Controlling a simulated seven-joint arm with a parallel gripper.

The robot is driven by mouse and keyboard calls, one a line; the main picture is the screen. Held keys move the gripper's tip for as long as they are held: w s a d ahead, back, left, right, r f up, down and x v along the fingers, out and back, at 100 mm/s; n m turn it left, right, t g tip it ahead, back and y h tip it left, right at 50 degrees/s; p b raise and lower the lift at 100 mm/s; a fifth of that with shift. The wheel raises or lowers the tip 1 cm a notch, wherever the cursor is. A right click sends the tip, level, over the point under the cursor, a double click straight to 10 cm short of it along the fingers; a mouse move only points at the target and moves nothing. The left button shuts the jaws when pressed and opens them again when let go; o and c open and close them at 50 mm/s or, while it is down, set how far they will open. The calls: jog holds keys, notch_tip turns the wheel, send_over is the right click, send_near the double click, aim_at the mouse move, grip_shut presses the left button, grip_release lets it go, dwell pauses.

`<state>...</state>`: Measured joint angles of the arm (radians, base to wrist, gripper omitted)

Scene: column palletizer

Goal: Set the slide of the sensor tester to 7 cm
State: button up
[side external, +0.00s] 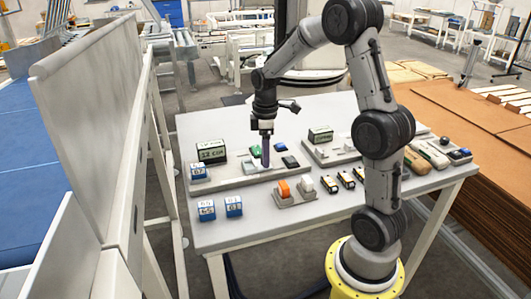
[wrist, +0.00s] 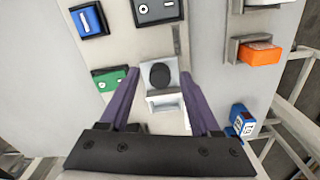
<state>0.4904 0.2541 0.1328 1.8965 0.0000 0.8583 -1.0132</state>
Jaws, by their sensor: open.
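The sensor tester's display (side external: 211,151) stands at the left of the table and seems to read 12 cm. A pale base strip (side external: 225,181) runs to the right from it. My gripper (side external: 266,164) points down over this strip. In the wrist view its two purple fingers (wrist: 158,73) are apart. A pale block with a round black knob (wrist: 159,76), which looks like the slide, shows between the fingers. I cannot tell whether the fingers touch it. In the side view the slide is mostly hidden by the fingers.
A green block (wrist: 114,79), a blue block (wrist: 90,20) and a black block (wrist: 156,10) lie close by. An orange block (side external: 284,188) sits in a holder in front. Blue-and-white cubes (side external: 207,210) stand at the front left. Another display (side external: 320,134) stands behind.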

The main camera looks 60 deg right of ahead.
jog(key=shift+c, duration=0.3)
grip_shut()
